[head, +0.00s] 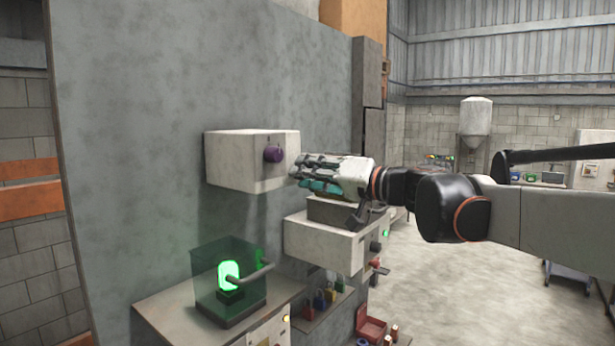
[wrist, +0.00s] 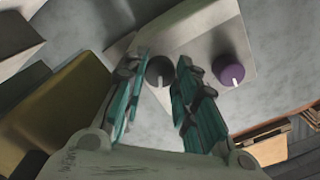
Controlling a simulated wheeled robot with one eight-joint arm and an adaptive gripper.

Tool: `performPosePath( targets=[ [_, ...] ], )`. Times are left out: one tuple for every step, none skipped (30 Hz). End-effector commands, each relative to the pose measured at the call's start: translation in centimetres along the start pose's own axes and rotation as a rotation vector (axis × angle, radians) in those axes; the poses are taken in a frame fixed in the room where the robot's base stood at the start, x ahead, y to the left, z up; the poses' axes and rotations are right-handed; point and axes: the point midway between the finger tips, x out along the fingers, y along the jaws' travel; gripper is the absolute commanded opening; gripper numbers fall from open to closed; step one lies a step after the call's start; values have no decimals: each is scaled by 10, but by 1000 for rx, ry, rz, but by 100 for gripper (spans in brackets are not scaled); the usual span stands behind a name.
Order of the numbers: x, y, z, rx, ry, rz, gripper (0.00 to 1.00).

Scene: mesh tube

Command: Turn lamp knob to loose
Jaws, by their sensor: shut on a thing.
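A pale box (head: 240,160) is fixed to the grey wall and carries a purple knob (head: 272,154). In the wrist view, the box (wrist: 205,40) shows this purple knob (wrist: 229,69) with a white mark, and a dark grey knob (wrist: 160,72) also with a pale mark. My gripper (head: 297,176) reaches the box from the right. In the wrist view its teal-padded fingers (wrist: 163,80) are shut on the dark knob, one on each side. The dark knob is hidden behind my gripper in the head view. The purple knob is clear of the fingers.
Below stands a clear case (head: 240,305) with a glowing green lamp (head: 229,274) inside and a handle on its side. Another pale box (head: 325,245) projects from the wall under my gripper. Open floor lies to the right.

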Motion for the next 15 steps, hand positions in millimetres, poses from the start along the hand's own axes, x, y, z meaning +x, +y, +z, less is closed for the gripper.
performPosePath(
  targets=[
    [0,0,0,-42,1,0,3],
    [0,0,0,-69,1,0,3],
    [0,0,0,-106,1,0,3],
    [0,0,0,-133,1,0,3],
    [0,0,0,-159,1,0,3],
    [0,0,0,-194,1,0,3],
    [0,0,0,-218,1,0,3],
    [0,0,0,-242,1,0,3],
    [0,0,0,-273,1,0,3],
    [0,0,0,-296,1,0,3],
    [0,0,0,-317,1,0,3],
    [0,0,0,-344,1,0,3],
    [0,0,0,-363,1,0,3],
    [0,0,0,-381,1,0,3],
    [0,0,0,-402,1,0,3]
  ],
)
